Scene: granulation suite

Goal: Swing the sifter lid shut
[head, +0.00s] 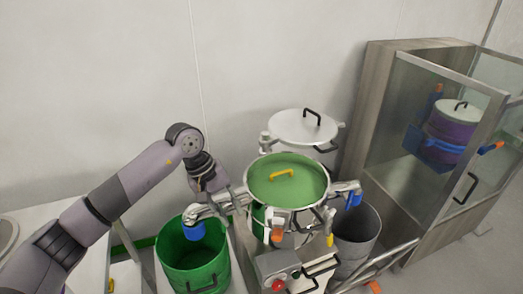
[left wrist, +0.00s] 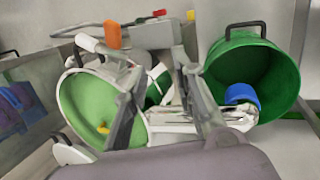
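My left gripper (head: 226,190) is beside the sifter's left side, over the left outlet pipe, and apart from the yellow handle. In the left wrist view its two fingers (left wrist: 163,70) stand apart with nothing clearly between them. My right gripper is not in view.
A green bin (head: 171,250) stands below the blue-capped left outlet. A grey bin (head: 357,235) stands below the right outlet. A control box with a red button (head: 278,285) is in front. A white-lidded drum (head: 290,124) is behind. A glass-fronted cabinet (head: 372,105) stands at the right.

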